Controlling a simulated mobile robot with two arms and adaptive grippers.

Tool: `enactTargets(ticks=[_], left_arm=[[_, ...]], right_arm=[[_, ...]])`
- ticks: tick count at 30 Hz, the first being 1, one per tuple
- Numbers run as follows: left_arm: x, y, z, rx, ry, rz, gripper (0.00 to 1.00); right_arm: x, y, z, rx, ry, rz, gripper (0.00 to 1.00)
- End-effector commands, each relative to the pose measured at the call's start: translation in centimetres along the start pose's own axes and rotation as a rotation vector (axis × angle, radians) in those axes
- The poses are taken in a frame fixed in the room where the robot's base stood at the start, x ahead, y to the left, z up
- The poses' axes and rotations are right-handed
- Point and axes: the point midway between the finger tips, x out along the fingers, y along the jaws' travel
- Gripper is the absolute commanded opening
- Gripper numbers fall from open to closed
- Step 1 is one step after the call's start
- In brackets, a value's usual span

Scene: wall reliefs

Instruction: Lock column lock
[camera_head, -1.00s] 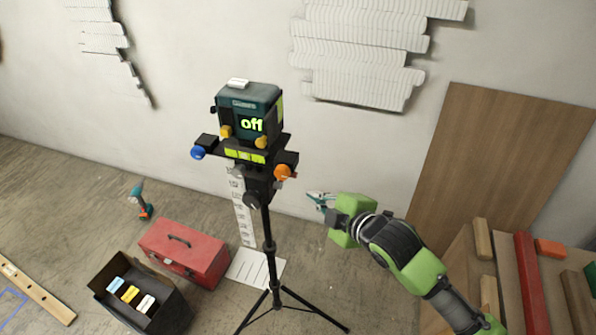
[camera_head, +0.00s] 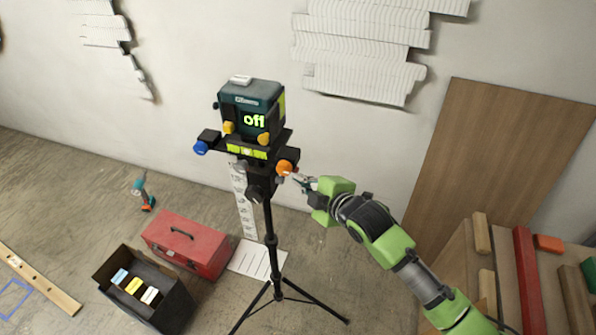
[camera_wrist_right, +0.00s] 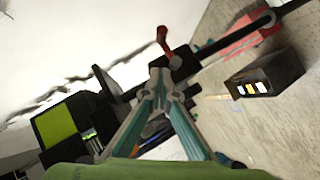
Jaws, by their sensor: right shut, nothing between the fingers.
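A black tripod column (camera_head: 269,225) stands in front of the wall and carries a dark teal device (camera_head: 250,105) whose screen reads "off". An orange knob (camera_head: 284,167) is on the right of its mount and a blue knob (camera_head: 200,148) on the left. In the right wrist view a small red-tipped lever (camera_wrist_right: 163,38) stands out from a black fitting (camera_wrist_right: 184,62) by the column. My right gripper (camera_head: 299,181) is shut and empty, just right of the orange knob. In the wrist view its fingertips (camera_wrist_right: 160,76) lie just below the lever; contact cannot be told. My left gripper is out of view.
A red toolbox (camera_head: 188,240) and a black open box (camera_head: 165,310) with coloured blocks are on the floor at left. The tripod legs (camera_head: 312,306) spread below. Boards and wood pieces (camera_head: 530,280) stand at right.

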Motion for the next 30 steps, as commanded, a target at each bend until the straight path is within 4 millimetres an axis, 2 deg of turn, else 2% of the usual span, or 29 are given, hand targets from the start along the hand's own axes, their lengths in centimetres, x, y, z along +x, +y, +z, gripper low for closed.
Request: enactTargets(ticks=[7,13,21,30], left_arm=[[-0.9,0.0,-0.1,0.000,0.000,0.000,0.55],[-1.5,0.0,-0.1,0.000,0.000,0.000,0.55],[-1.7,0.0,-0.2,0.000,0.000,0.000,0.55],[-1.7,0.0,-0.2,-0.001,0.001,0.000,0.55]], right_arm=[[3.8,0.1,-0.1,0.003,0.000,-0.001,0.00],[5.5,0.1,1.7,0.000,-0.002,-0.002,0.00],[6.5,0.0,2.8,-0.001,0.000,-0.001,0.00],[6.6,0.0,2.8,0.000,0.000,0.000,0.00]])
